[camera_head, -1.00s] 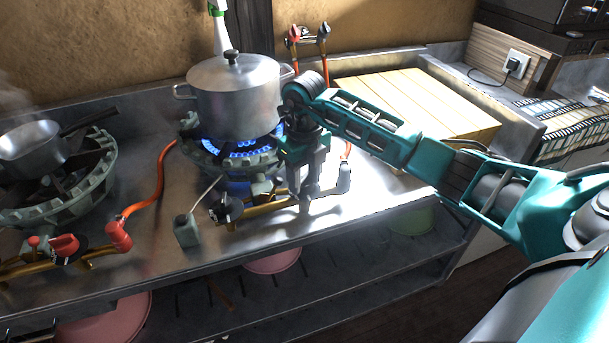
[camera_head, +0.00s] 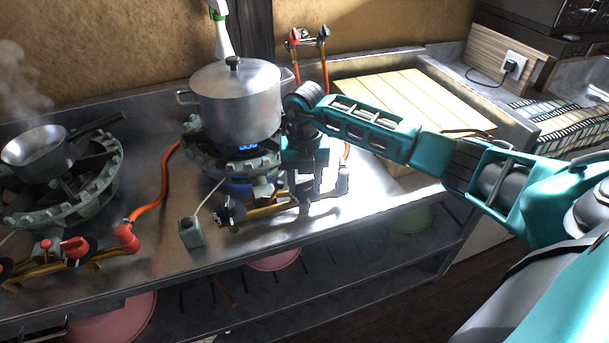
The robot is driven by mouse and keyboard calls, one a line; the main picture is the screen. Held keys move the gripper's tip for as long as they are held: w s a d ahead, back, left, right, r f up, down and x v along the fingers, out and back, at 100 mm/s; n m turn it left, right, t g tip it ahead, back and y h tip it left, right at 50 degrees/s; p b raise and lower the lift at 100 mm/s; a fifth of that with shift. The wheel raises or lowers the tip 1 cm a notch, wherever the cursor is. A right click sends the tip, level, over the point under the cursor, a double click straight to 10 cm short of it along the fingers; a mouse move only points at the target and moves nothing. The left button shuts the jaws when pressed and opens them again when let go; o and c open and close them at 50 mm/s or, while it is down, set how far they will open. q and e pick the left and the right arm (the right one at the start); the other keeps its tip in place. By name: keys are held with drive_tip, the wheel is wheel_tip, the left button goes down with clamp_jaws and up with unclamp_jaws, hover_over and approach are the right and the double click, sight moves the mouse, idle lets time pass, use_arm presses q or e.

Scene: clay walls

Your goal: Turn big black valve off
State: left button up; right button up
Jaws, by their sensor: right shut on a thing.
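Another black knob (camera_head: 231,209) sits at the left end of this pipe. The stove's cast burner (camera_head: 205,157) carries a lidded steel pot (camera_head: 236,103). Only a small blue flame (camera_head: 248,148) shows under the pot. My left gripper is out of view.
A second stove (camera_head: 95,200) with a steaming saucepan (camera_head: 38,147) and a red knob (camera_head: 73,246) stands left. A small grey igniter box (camera_head: 190,232) is near the counter edge. A wooden board (camera_head: 410,95) lies behind my right arm.

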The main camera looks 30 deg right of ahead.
sight(305, 180)
drive_tip(key=shift+r+m, duration=0.1)
drive_tip(key=shift+m, duration=0.5)
drive_tip(key=shift+p, duration=0.3)
drive_tip(key=o, duration=1)
wheel_tip(305, 180, up, 13)
drive_tip(key=shift+f, duration=0.1)
